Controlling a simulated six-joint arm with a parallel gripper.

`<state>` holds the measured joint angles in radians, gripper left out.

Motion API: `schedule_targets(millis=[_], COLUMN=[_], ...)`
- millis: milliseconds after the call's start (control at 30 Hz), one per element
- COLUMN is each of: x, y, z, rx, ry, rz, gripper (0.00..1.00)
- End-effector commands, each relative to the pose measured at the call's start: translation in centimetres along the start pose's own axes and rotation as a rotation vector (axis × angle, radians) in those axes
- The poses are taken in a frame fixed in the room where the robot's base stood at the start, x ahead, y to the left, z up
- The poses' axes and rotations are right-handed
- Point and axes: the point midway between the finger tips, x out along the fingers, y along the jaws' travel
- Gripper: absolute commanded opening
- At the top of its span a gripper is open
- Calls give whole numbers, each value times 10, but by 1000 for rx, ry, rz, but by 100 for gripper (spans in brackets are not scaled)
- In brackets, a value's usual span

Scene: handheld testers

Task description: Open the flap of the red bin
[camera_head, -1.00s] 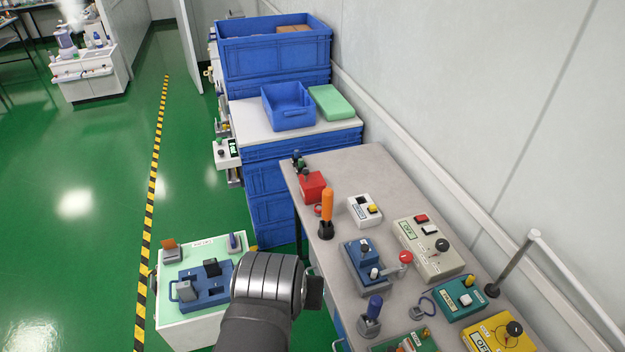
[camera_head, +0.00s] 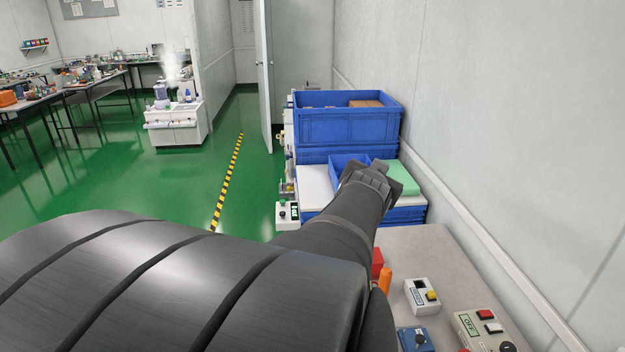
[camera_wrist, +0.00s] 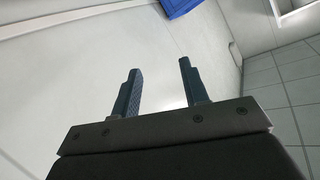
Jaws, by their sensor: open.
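A small red box (camera_head: 377,262), the only red bin-like thing in view, stands on the grey table and is mostly hidden behind my arm in the head view. Its flap cannot be made out. The end of my arm with my gripper (camera_head: 370,178) is raised above and beyond the red box, in front of the blue tray and green block. In the wrist view my gripper (camera_wrist: 159,66) is open, its two dark fingers apart with nothing between them. The wrist view shows pale wall and a blue corner, not the red box.
An orange-handled tool (camera_head: 384,279) stands close by the red box. A white switch box (camera_head: 421,295), a blue device (camera_head: 415,340) and a beige control box (camera_head: 485,328) share the table (camera_head: 425,250). Blue crates (camera_head: 348,125) stand behind. The wall runs along the right.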

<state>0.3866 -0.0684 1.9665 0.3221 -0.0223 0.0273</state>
Motion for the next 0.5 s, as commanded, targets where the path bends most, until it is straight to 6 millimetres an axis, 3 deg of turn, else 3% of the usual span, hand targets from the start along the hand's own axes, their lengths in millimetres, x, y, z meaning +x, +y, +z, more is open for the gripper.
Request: schedule_targets(millis=[33, 200, 500], x=[18, 66, 123], y=[-3, -10, -9], z=[15, 56, 144], rx=[8, 34, 27], ry=[0, 41, 122], rz=[-2, 11, 91], gripper=[41, 41, 41])
